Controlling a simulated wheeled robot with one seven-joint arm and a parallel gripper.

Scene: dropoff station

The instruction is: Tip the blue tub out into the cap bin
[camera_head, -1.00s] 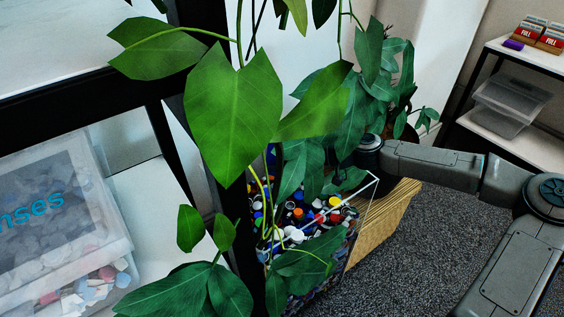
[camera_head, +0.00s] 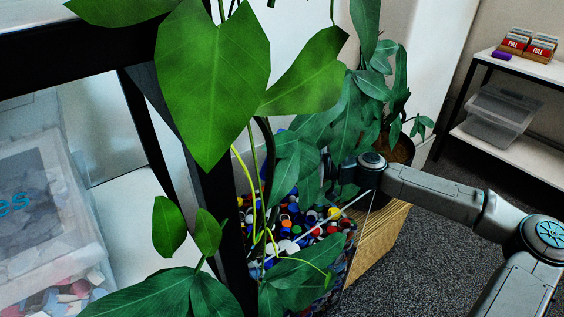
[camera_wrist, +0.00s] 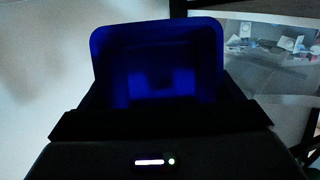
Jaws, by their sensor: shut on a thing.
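The cap bin (camera_head: 348,243) is a clear-walled bin full of mixed coloured caps, low in the middle of the head view and partly covered by leaves. The blue tub (camera_wrist: 207,60) fills the upper middle of the wrist view, and its dark blue inside shows. I see no contents in it, but the picture is dim. My gripper (camera_wrist: 160,118) is shut on the tub's near side. In the head view leaves hide my gripper and most or all of the tub, so its height over the bin cannot be told.
Large plant leaves (camera_head: 210,80) hang in front of the bin. A black frame post (camera_head: 222,220) stands at its left. A clear container (camera_head: 75,215) is at far left. A wooden-sided box (camera_head: 378,243) adjoins the bin. A white shelf (camera_head: 520,66) stands at right; the carpet between is clear.

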